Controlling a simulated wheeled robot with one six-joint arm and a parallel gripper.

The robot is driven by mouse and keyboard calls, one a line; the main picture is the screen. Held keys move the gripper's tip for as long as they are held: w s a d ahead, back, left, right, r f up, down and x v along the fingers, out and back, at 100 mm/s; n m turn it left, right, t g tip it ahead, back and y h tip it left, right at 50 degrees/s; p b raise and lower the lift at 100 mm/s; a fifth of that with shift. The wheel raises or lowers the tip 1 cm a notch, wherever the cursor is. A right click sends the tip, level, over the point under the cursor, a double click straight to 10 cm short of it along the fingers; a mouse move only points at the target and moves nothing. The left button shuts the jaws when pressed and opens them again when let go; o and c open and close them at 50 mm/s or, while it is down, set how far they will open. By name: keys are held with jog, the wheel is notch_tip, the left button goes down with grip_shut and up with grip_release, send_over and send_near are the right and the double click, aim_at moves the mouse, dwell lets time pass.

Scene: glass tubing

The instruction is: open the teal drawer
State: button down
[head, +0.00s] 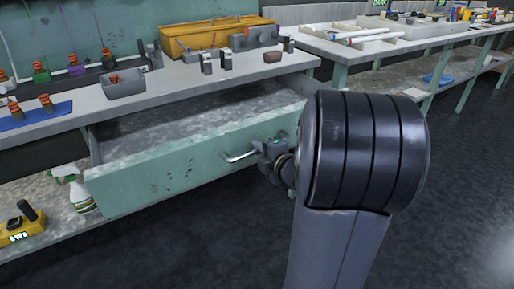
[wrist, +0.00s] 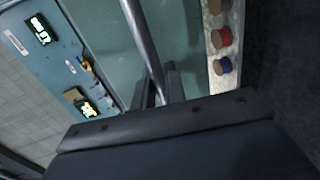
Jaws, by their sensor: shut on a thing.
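The teal drawer (head: 165,178) under the workbench is pulled well out, and its grey interior (head: 200,122) shows no objects in the visible part. Its metal bar handle (head: 238,157) is on the front panel. My gripper (head: 264,150) is at the right end of this handle, in front of the panel. In the wrist view the handle (wrist: 143,38) runs down between the two fingers of my gripper (wrist: 160,88), which is shut on it. The fingertips are partly hidden by my arm in the head view.
The benchtop (head: 170,87) above carries a grey bin (head: 125,84), an orange toolbox (head: 205,37) and several small items. A spray bottle (head: 75,188) and yellow device (head: 20,226) stand on the low shelf at left. Dark floor (head: 190,255) in front is clear.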

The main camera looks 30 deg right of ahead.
jog(key=c, duration=1.6)
grip_release()
jog(key=shift+o, duration=0.2)
jog(key=p+v, duration=0.2)
jog(key=v, duration=0.8)
jog(key=shift+s+p, duration=0.3)
jog(key=shift+s, duration=0.1)
jog(key=shift+b+x, duration=1.3)
jog(key=shift+x, duration=4.2)
jog(key=shift+s, duration=0.1)
